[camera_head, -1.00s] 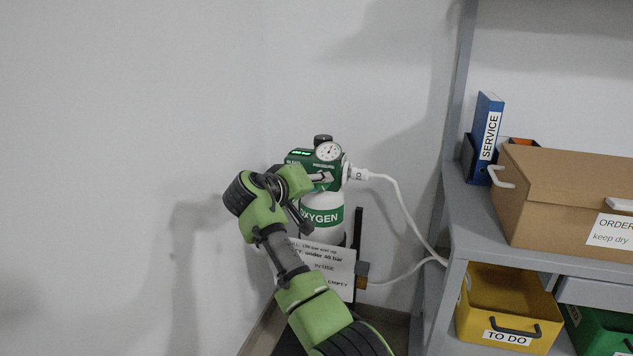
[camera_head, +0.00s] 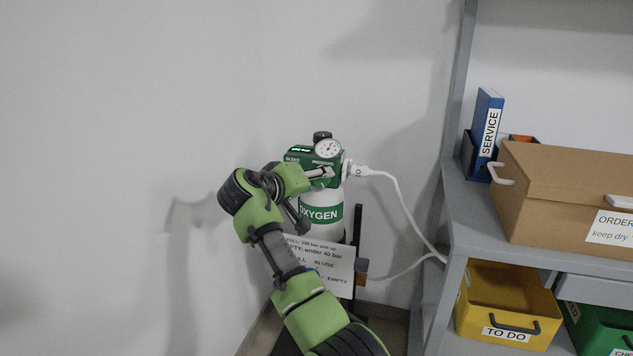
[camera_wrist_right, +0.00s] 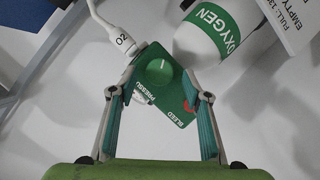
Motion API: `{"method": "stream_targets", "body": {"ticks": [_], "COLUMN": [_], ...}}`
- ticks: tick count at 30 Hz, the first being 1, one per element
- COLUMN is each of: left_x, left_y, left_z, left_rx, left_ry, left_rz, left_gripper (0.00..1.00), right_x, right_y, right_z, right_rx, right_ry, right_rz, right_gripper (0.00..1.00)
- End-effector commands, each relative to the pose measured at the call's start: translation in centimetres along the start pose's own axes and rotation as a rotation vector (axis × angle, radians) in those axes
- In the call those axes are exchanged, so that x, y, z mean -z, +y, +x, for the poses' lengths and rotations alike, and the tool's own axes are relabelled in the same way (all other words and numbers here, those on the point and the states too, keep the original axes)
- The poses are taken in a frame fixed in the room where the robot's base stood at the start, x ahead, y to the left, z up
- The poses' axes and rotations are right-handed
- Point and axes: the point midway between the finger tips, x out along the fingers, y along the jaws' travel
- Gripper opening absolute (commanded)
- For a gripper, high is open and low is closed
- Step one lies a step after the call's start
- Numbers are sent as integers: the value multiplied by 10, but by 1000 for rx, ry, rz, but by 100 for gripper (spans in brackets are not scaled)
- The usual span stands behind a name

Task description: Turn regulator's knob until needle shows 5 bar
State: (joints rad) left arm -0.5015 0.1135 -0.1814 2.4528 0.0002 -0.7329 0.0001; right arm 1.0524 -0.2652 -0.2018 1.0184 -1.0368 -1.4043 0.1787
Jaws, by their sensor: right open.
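The green regulator (camera_head: 298,156) sits on top of the white oxygen cylinder (camera_head: 321,214) by the wall. Its round white gauge (camera_head: 327,149) faces me; the needle is too small to read. My right gripper (camera_head: 320,173) is at the front of the regulator, below the gauge. In the right wrist view, the round green knob (camera_wrist_right: 158,75) with a white mark shows between the fingers of my open right gripper (camera_wrist_right: 163,72). I cannot tell whether the fingers touch it. My left gripper is out of view.
A white hose (camera_head: 400,200) runs from the regulator's right side toward the grey shelf (camera_head: 470,215). A printed sign (camera_head: 325,265) stands in front of the cylinder. A cardboard box (camera_head: 560,190) and blue binder (camera_head: 487,135) stand on the shelf. The wall at left is clear.

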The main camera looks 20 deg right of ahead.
Motion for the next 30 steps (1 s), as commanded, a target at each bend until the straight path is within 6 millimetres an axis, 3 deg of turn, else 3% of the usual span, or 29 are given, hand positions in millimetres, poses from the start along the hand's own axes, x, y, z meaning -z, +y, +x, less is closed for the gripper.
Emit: {"method": "stream_targets", "body": {"ticks": [6, 13, 24, 26, 30], "left_x": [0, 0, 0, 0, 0], "left_y": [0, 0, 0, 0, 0], "left_z": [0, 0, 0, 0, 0], "left_rx": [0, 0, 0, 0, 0], "left_ry": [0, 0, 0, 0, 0], "left_rz": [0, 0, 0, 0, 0], "left_gripper": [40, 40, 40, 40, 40], "right_x": [0, -1, -4, -13, -60], "right_y": [-1, -1, -3, -10, -44], "right_z": [-38, -60, -59, -54, -32], "right_rx": [4, 2, 9, 27, 132], "right_ry": [1, -1, -3, -4, 0], "right_rz": [2, 1, 0, 0, 8], "right_gripper": [44, 44, 44, 44, 44]}}
